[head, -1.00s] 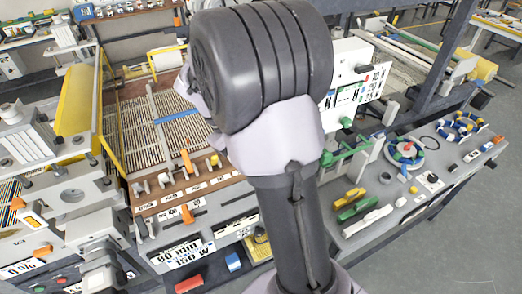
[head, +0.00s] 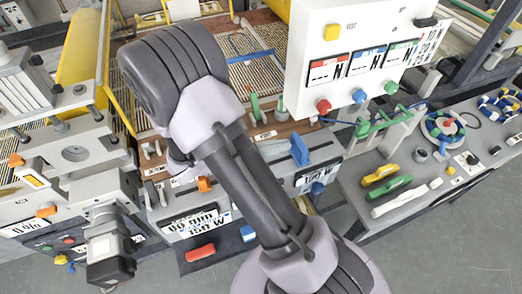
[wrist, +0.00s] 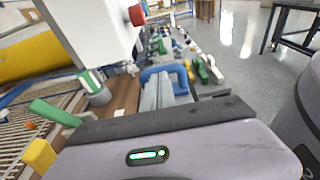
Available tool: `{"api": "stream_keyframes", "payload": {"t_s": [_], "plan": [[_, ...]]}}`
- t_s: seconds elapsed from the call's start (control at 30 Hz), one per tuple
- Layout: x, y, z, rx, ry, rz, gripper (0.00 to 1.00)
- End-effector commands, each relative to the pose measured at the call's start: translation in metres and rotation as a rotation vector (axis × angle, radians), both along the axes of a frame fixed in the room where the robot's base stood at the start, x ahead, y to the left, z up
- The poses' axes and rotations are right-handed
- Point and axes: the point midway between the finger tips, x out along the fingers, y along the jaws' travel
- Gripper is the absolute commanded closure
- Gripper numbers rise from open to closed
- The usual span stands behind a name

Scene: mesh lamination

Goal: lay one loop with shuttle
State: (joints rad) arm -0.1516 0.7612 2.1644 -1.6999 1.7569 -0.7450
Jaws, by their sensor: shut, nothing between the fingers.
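Three slim shuttle-like pieces lie side by side on the right bench: a yellow one (head: 380,173), a green one (head: 388,188) and a white one (head: 400,206). They also show small in the wrist view, the green one (wrist: 200,71) beyond a blue handle. The strand mesh (head: 250,74) lies on a brown-edged frame at the centre back; part of it shows at the left of the wrist view (wrist: 22,135).
A white console (head: 345,55) with coloured buttons stands over the bench and near my wrist. A green lever (wrist: 54,113) is close on the wrist view's left. A green rack (head: 385,125) and ringed spools (head: 444,128) stand right. Open floor (head: 455,245) lies in front.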

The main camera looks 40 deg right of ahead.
Motion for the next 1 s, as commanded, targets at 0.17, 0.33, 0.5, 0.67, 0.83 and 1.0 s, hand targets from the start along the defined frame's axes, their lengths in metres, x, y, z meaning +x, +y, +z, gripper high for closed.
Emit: {"api": "stream_keyframes", "payload": {"t_s": [0.17,0.33,0.5,0.67,0.83,1.0], "plan": [[-0.005,-0.018,-0.004,0.0,0.0,-0.002,1.0],[-0.005,-0.022,-0.004,0.001,-0.001,-0.001,1.0],[-0.005,-0.021,-0.004,0.001,-0.001,-0.001,1.0],[-0.008,-0.033,-0.002,0.0,0.001,-0.003,1.0],[-0.019,-0.075,-0.001,-0.001,0.002,-0.008,1.0],[-0.026,-0.108,-0.003,0.001,0.0,-0.005,1.0]]}}
